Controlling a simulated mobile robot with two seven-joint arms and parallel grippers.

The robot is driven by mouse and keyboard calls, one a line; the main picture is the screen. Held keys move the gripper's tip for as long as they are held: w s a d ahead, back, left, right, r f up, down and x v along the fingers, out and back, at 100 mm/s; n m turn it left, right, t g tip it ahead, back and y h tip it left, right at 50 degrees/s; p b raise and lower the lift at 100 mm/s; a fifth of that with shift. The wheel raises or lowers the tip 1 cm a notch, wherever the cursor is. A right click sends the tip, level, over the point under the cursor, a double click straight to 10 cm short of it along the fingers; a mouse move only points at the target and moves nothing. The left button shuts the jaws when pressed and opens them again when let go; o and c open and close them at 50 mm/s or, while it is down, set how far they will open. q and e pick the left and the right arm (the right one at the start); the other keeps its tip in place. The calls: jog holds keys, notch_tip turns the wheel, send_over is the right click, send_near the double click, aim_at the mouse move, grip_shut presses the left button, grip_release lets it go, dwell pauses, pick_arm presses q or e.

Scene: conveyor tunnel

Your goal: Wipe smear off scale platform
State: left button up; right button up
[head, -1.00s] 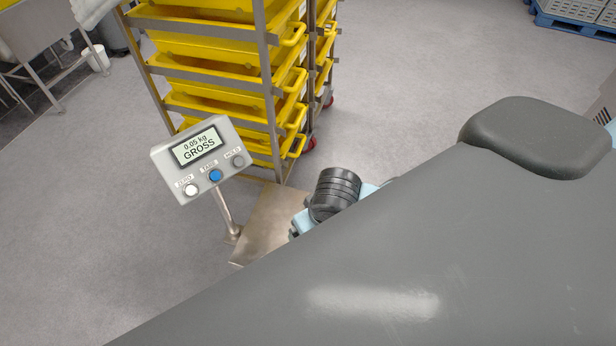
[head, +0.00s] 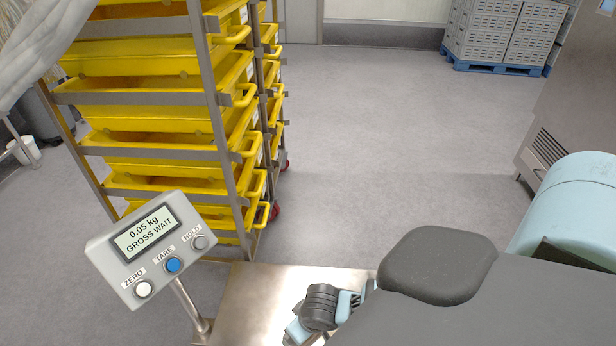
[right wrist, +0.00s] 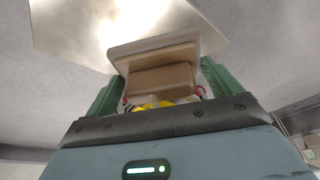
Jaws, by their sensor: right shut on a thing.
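The steel scale platform (head: 262,290) lies low in the middle of the head view, partly covered by my arm. It also shows at the top of the right wrist view (right wrist: 60,30), where a faint brownish patch (right wrist: 112,10) may be the smear. My right gripper (right wrist: 158,88) has green fingers shut on a tan block with a pale edge (right wrist: 160,80), probably a wiping pad. The block appears in front of the platform; I cannot tell whether they touch. The gripper's fingers are hidden in the head view. My left gripper is not in view.
The scale display (head: 150,240) on a post reads 0.05 kg GROSS WAIT above its buttons. A rack of yellow trays (head: 165,140) stands behind the platform. Grey crates on a blue pallet (head: 495,68) stand at the back right. Open floor lies between.

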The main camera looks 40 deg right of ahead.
jog(key=w+d+f+b, duration=0.2)
jog(key=d+f+b, duration=0.2)
jog(key=f, duration=0.5)
jog(key=w+d+f+b, duration=0.2)
jog(key=d+f+b, duration=0.2)
jog(key=f, duration=0.6)
jog(key=shift+d+m, duration=0.3)
jog(key=shift+f, duration=0.1)
